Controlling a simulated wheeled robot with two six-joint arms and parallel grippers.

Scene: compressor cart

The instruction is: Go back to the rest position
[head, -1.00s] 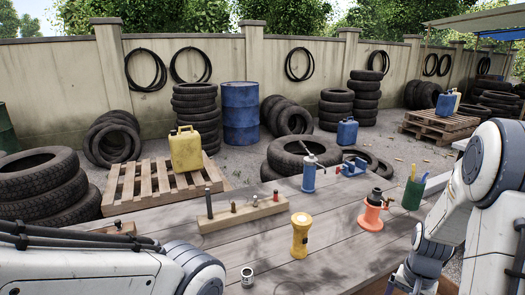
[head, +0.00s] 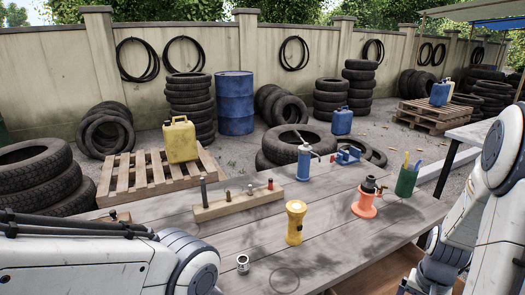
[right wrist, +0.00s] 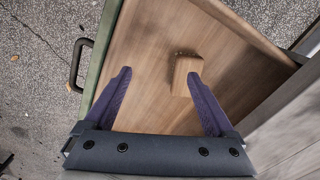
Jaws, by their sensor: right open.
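My right gripper (right wrist: 159,74) shows in the right wrist view with its two purple fingers spread apart. It is above an open wooden drawer (right wrist: 140,105) with a green front edge and a black handle. A small wooden block (right wrist: 185,75) is in the drawer, close to the right-hand finger; I cannot tell if they touch. Nothing is clamped between the fingers. In the head view my right arm comes in at the right edge, and its gripper is out of sight. My left arm reaches in at the lower left, its gripper also out of sight.
The grey plank table (head: 335,210) holds a yellow flashlight (head: 295,222), an orange jack-like tool (head: 366,200), a green pen cup (head: 406,181), a blue torch-like tool (head: 304,162), a wooden holder (head: 238,204) and a small can (head: 242,264). Tyres and pallets stand beyond.

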